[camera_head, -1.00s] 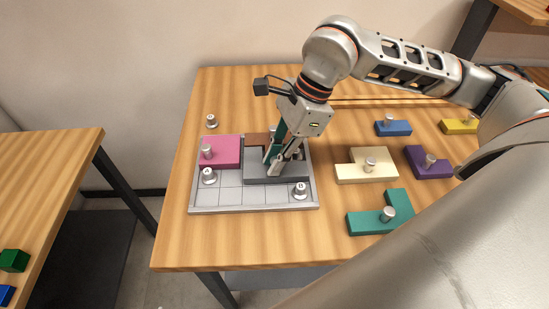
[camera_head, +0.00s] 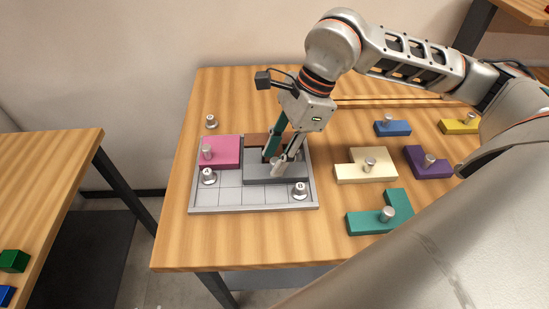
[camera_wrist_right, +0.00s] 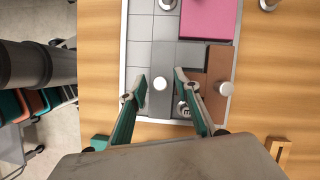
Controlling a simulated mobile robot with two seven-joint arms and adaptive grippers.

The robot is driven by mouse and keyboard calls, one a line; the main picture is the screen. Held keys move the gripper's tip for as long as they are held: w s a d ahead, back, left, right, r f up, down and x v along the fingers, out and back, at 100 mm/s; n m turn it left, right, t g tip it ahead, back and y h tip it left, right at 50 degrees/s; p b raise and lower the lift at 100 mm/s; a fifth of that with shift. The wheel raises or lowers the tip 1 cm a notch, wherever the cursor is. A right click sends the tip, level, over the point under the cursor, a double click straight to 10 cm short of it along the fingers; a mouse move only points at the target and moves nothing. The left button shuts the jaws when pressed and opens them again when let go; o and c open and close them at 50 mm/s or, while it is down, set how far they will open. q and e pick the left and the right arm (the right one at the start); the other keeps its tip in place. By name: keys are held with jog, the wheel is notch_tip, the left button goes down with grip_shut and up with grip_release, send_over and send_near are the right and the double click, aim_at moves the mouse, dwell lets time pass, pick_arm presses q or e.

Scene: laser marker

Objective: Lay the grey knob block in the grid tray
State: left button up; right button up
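The grey knob block (camera_head: 290,176) lies in the grid tray (camera_head: 255,207), in front of the brown block and to the right of the pink one. In the right wrist view the grey block (camera_wrist_right: 167,57) shows its round knob (camera_wrist_right: 161,83). My right gripper (camera_head: 273,155) is just above the grey block. In the right wrist view my right gripper (camera_wrist_right: 161,84) has its fingers spread, one on each side of the knob, with gaps between. My left gripper is not in view.
The tray also holds a pink block (camera_head: 222,152) and a brown block (camera_head: 256,139); its front cells are bare. To its right lie cream (camera_head: 352,172), teal (camera_head: 365,222), purple (camera_head: 428,168), blue (camera_head: 393,128) and yellow (camera_head: 459,126) blocks.

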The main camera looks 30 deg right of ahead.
jog(key=v, duration=1)
jog(key=shift+r+p, duration=0.3)
jog(key=shift+r, duration=0.05)
jog(key=shift+s, duration=0.1)
